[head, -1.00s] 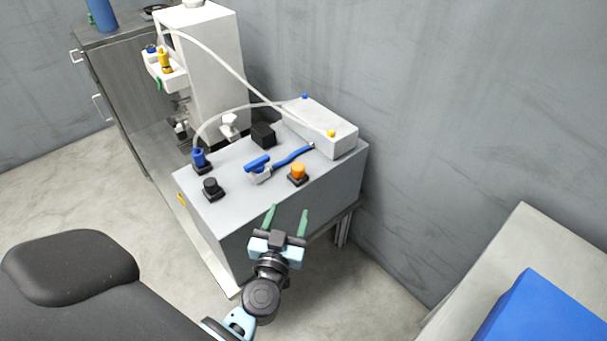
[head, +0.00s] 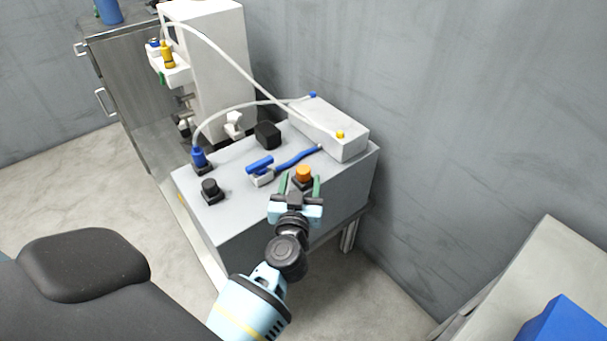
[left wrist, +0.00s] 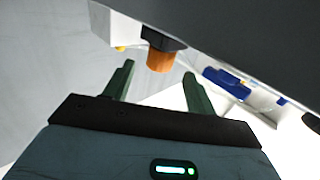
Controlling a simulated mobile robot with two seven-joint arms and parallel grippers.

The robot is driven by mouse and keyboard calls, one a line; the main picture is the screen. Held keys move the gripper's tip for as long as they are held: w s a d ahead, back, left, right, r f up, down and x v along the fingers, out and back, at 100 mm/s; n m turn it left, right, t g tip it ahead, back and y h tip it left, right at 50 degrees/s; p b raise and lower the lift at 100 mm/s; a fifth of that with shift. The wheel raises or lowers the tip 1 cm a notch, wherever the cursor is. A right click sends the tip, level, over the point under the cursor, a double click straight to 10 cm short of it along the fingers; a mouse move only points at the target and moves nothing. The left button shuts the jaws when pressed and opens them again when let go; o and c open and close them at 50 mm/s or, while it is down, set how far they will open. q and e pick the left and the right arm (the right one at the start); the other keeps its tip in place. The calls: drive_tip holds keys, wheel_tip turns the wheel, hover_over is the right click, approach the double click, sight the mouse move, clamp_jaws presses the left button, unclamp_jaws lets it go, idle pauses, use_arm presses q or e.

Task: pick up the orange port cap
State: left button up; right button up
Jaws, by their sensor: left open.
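The orange port cap (head: 303,173) sits on a black square base on the top of the grey machine (head: 345,190), near its front right edge. In the left wrist view the orange cap (left wrist: 160,60) shows just beyond and between the fingertips. My left gripper (head: 301,181) is open, with its two green fingers reaching toward the cap from the front. In the left wrist view the open fingers (left wrist: 158,72) have nothing held between them. The cap's lower part is partly hidden by the fingers in the head view. My right gripper is not in view.
A black cap (head: 210,188) and a blue cap with a white hose (head: 198,155) stand at the machine's left. A white box (head: 335,130) stands behind. Blue object (head: 560,325) at lower right.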

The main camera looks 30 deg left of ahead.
sight(303, 169)
use_arm(q)
drive_tip(key=b+x, duration=0.1)
drive_tip(key=x, duration=0.2)
drive_tip(key=shift+w+a, duration=0.1)
drive_tip(key=shift+w, duration=0.3)
drive_tip(key=shift+w+a+r, duration=0.1)
drive_tip(key=shift+w+a, duration=0.1)
drive_tip(key=shift+w, duration=0.15)
drive_tip(key=c, duration=1)
drive_tip(key=shift+c, duration=0.2)
drive_tip(key=shift+r, duration=0.1)
